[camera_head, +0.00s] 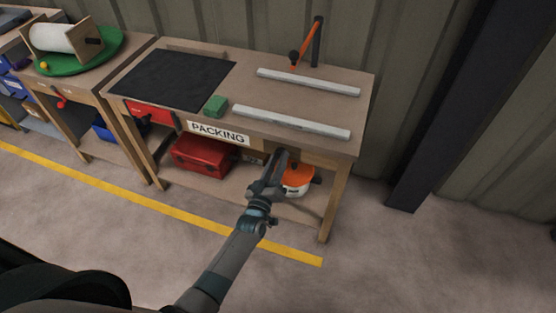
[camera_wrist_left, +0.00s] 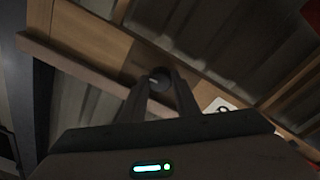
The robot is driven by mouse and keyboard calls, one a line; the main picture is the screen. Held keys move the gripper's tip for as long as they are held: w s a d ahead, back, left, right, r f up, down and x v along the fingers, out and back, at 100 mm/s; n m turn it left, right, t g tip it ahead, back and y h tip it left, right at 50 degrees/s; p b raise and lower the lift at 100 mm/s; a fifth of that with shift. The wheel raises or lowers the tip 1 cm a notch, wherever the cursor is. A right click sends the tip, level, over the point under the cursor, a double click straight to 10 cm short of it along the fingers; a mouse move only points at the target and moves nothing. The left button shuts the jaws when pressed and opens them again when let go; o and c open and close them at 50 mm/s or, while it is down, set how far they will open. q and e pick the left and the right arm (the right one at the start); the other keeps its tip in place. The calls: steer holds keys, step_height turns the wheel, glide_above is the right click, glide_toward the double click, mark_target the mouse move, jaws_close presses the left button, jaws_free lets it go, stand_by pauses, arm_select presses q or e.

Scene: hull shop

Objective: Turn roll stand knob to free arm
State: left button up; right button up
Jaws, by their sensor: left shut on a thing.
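In the left wrist view, the two fingers of my left gripper (camera_wrist_left: 152,88) close around a dark round knob (camera_wrist_left: 160,74) set against a wooden rail. In the head view, my left gripper (camera_head: 279,156) is at the front rail of the packing bench (camera_head: 355,146), right of the PACKING label; it hides the knob there. How far the knob is turned cannot be told. A white roll (camera_head: 64,38) in a wooden stand sits on a green round base on the left bench. My right gripper is out of view.
On the packing bench lie a black mat (camera_head: 172,79), a green block (camera_head: 215,106) and two pale bars (camera_head: 292,122). An orange arm on a black post (camera_head: 317,42) stands behind. A red toolbox (camera_head: 203,156) and an orange-topped container (camera_head: 297,180) are below. The right floor is clear.

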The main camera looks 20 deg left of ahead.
arm_select(q)
steer(key=shift+f+m, duration=0.1)
steer(key=shift+m, duration=0.5)
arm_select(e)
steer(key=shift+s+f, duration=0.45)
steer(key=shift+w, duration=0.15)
arm_select(q)
steer(key=o, duration=1)
steer(key=shift+o, duration=0.2)
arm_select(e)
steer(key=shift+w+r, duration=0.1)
